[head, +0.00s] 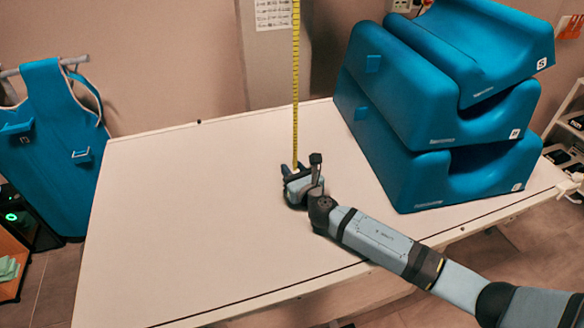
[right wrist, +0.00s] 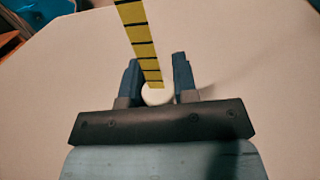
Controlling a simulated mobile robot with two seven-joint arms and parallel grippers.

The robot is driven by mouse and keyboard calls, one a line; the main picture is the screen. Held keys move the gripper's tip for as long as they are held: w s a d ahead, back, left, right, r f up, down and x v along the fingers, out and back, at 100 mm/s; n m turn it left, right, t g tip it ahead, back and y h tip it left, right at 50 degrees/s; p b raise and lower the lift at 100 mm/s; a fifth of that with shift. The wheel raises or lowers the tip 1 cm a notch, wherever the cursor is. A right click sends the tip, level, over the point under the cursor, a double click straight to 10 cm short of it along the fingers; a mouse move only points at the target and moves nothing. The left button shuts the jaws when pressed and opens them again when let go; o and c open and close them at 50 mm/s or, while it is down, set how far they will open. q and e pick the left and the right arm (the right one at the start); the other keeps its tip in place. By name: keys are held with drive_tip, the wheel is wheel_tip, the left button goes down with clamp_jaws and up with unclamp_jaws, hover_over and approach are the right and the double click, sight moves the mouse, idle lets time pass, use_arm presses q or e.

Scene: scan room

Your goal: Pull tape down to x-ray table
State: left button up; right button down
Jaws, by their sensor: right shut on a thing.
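A yellow measuring tape (head: 295,85) with black marks hangs straight down from above the top of the head view to my right gripper. In the right wrist view the tape (right wrist: 139,40) ends at a round white end piece (right wrist: 158,94) between the fingers. My right gripper (head: 293,170) is shut on this end piece, low over the x-ray table (head: 190,220). Whether it touches the table top is hard to tell. The white table top also fills much of the right wrist view (right wrist: 240,60). My left gripper is not in view.
Stacked blue foam cushions (head: 425,100) stand on the table's right side. A blue apron (head: 58,130) hangs at the left, beside the table. A sheet of paper (head: 273,14) is on the column behind. The table's left and front areas are clear.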

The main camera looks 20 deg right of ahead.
drive_tip(key=c, duration=1)
unclamp_jaws()
drive_tip(key=shift+f, duration=0.4)
drive_tip(key=s+d, duration=0.1)
drive_tip(key=s, duration=0.8)
drive_tip(key=s+d, duration=0.1)
drive_tip(key=s, duration=0.3)
drive_tip(key=shift+s+d, duration=0.3)
drive_tip(key=shift+s, duration=0.05)
drive_tip(key=shift+s, duration=0.1)
